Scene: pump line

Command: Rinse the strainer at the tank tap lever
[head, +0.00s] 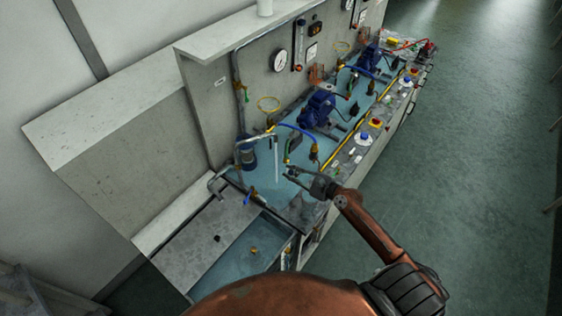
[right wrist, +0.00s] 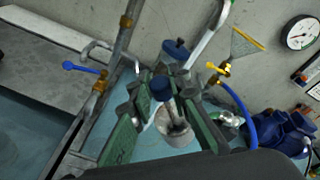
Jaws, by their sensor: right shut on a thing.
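My right gripper (head: 297,175) is over the near end of the blue bench and is shut on a small blue-topped thing. In the right wrist view, this blue knob (right wrist: 161,88) sits between the fingers, with a grey stem and a pale round body (right wrist: 175,130) below; it looks like the strainer, partly hidden by the fingers. The tap lever (head: 247,200) is blue and lies left of the gripper, apart from it. It also shows at the left of the right wrist view (right wrist: 84,68) on a brass valve. The tank (head: 228,272) lies below the tap. My left gripper is out of view.
A bent grey tap pipe (head: 219,181) rises by the tank. A blue-topped vessel (head: 247,155) and a pale upright pipe (head: 276,158) stand nearby. Blue pumps (head: 318,105), hoses and valves crowd the bench to the back right. The floor (head: 450,150) at right is clear.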

